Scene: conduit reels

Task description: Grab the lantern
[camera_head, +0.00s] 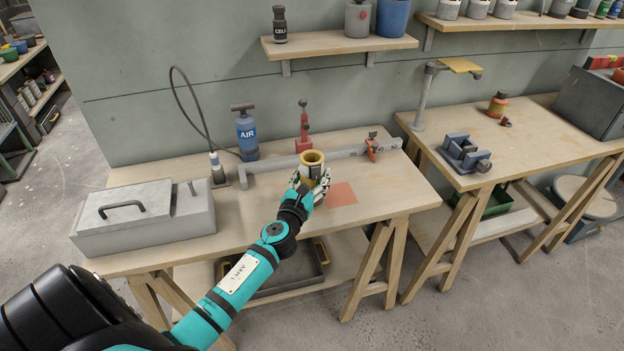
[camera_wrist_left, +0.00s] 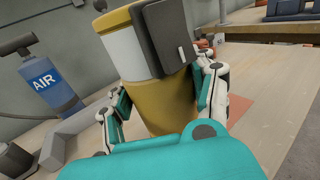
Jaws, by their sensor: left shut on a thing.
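The lantern, as I take it, is a yellow cylinder with a pale band and a dark side piece (camera_head: 312,158). It stands over the near workbench in the head view. In the left wrist view the lantern (camera_wrist_left: 163,103) fills the middle, between the fingers. My left gripper (camera_head: 311,182) is shut on it, with one finger on each side; in the left wrist view the gripper (camera_wrist_left: 165,105) shows close up. The lantern's base is hidden behind my gripper, so I cannot tell whether it touches the bench. My right gripper is not in view.
A grey metal box (camera_head: 145,220) sits at the bench's left end. A blue AIR bottle (camera_head: 247,136), a red tool (camera_head: 303,135) and a long grey bar (camera_head: 345,152) stand behind the lantern. An orange square (camera_head: 341,194) lies to the right on clear bench top.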

